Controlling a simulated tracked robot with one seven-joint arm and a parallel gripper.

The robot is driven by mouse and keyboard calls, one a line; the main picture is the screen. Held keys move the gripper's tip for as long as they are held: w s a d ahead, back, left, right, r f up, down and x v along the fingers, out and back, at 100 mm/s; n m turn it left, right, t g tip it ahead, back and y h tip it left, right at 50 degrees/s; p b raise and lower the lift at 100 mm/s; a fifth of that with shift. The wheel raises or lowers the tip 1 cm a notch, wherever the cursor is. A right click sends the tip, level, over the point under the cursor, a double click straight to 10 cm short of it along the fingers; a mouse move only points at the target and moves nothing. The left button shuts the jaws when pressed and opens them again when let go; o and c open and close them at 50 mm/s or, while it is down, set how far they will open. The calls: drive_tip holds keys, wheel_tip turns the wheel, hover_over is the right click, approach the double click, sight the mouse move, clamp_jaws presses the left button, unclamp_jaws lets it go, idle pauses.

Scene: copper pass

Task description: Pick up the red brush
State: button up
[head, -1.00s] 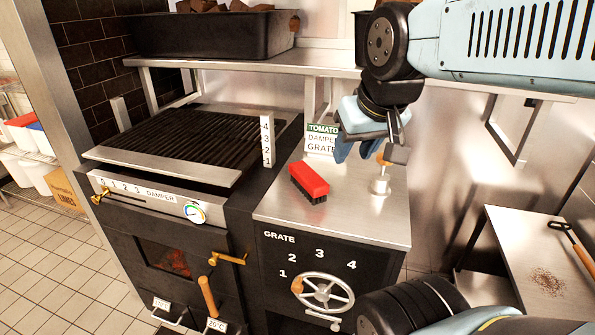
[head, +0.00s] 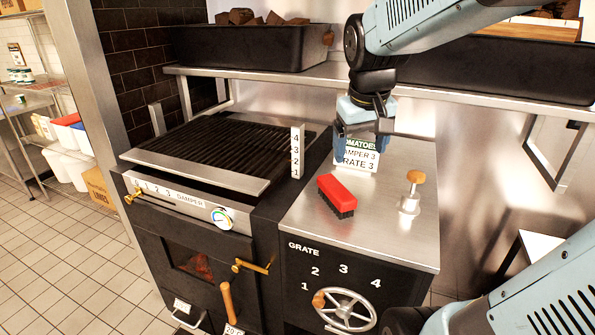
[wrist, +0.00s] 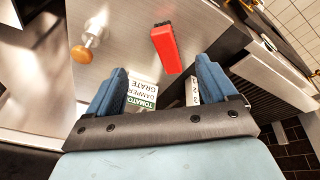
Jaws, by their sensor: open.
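The red brush (head: 337,193) lies on the steel top (head: 384,222) to the right of the grill, its red back up and dark bristles showing along the lower side. In the wrist view the red brush (wrist: 165,48) lies beyond the fingertips, apart from them. My gripper (wrist: 160,75) is open and empty, its two blue fingers apart. In the head view my gripper (head: 350,152) hangs above the back of the steel top, behind the brush, partly covering a label card (head: 358,155). The card reads tomatoes, damper 3, grate 3.
A wooden-topped knob (head: 411,190) stands on the steel top right of the brush. The black grill (head: 215,150) and a numbered white post (head: 297,152) are to the left. A shelf with black bins (head: 250,48) runs behind. A grate handwheel (head: 345,310) is on the front.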

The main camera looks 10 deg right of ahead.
sight(336, 187)
drive_tip(key=w+d+f+n+g+y, duration=0.1)
drive_tip(key=w+f+g, duration=0.1)
drive_tip(key=w+f, duration=0.35)
drive_tip(key=w+f+g, duration=0.1)
drive_tip(key=w+f, duration=0.1)
drive_tip(key=w, duration=0.6)
drive_tip(key=f, duration=0.8)
drive_tip(key=shift+w+d+f, duration=0.1)
drive_tip(key=shift+w+d, duration=0.05)
drive_tip(key=shift+w, duration=0.05)
drive_tip(key=shift+s+a+f, duration=0.1)
drive_tip(key=shift+a+f, duration=0.05)
drive_tip(key=shift+f, duration=1.2)
drive_tip(key=shift+a+f, duration=0.15)
drive_tip(key=shift+f, duration=1.2)
drive_tip(key=shift+c, duration=0.2)
drive_tip(key=c, duration=1.2)
drive_tip(key=shift+r, duration=0.1)
drive_tip(key=shift+r, duration=0.1)
wheel_tip(336, 187, up, 28)
drive_tip(key=shift+f, duration=0.1)
